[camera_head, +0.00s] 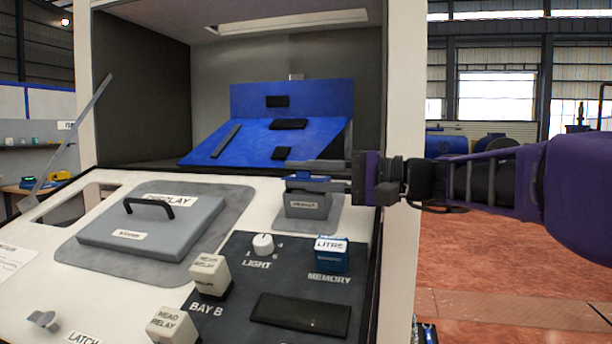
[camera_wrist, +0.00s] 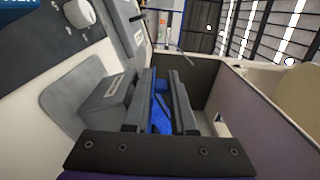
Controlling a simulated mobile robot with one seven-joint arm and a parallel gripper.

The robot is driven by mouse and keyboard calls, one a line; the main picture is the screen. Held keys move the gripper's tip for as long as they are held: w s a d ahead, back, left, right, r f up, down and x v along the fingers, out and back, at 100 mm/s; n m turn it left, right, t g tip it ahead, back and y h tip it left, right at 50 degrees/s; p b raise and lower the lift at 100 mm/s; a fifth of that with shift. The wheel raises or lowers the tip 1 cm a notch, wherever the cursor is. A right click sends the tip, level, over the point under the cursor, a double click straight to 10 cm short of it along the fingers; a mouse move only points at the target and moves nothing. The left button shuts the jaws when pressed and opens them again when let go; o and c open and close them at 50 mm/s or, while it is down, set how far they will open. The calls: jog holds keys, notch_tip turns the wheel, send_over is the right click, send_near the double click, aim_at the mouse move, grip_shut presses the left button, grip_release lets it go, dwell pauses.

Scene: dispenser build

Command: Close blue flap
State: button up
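A small blue piece (camera_head: 307,180), which looks like the blue flap, shows at the top of a small grey labelled box (camera_head: 308,206) on the white panel in the head view. My gripper (camera_head: 305,173) reaches in from the right, its fingers level and apart around the height of that piece. In the wrist view, the fingers (camera_wrist: 161,73) are apart, with blue surface (camera_wrist: 161,118) visible between and beyond them. The grey box (camera_wrist: 106,102) is left of the fingers there. I cannot tell whether the fingers touch the blue piece, which they partly hide.
A large blue sloped board (camera_head: 255,140) with black parts stands in the open bay behind. The bay's right post (camera_head: 402,130) is close to my gripper. A grey display cover (camera_head: 150,228), white knob (camera_head: 263,244), relay blocks (camera_head: 210,275) and blue memory block (camera_head: 332,256) are on the panel.

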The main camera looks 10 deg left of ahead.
jog(key=o, duration=0.3)
jog(key=shift+f, duration=0.15)
dwell(0.4)
